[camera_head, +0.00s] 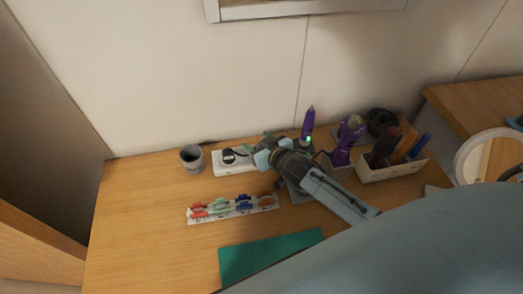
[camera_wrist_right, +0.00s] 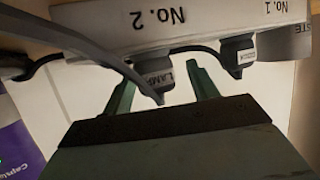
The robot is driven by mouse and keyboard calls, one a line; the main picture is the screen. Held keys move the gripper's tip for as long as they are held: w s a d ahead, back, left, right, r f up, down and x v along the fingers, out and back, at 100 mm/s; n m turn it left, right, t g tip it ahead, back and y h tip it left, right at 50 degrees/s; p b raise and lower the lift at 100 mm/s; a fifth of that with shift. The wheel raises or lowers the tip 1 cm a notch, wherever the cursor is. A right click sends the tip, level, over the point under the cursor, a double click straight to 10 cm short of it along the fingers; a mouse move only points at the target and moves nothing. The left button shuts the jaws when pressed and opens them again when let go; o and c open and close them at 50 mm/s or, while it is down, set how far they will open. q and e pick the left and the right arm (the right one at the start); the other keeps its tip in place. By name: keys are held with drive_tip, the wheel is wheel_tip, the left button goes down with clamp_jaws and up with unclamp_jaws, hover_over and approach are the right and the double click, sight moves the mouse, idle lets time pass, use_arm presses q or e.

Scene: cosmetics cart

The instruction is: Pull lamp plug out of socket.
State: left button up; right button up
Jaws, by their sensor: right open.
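The lamp plug (camera_wrist_right: 157,76), a grey plug labelled LAMP, sits at the white power strip (camera_wrist_right: 95,42) under the mark No. 2 in the right wrist view. The strip also shows in the head view (camera_head: 219,168), against the wall, its right end hidden by my right gripper. My right gripper (camera_head: 257,147) is open at that end. In the wrist view its two green fingers stand on either side of the lamp plug, with gaps visible. Whether they touch it I cannot tell. My left gripper is not in view.
A second plug (camera_wrist_right: 238,50) sits under No. 1. A black plug (camera_head: 228,155) is on the strip's left. A grey cup (camera_head: 192,159), a rack of coloured items (camera_head: 232,208), purple devices (camera_head: 347,140) and a white organizer (camera_head: 392,170) stand around. A green mat (camera_head: 268,256) lies in front.

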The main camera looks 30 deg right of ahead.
drive_tip(key=c, duration=1)
drive_tip(key=shift+r, duration=0.1)
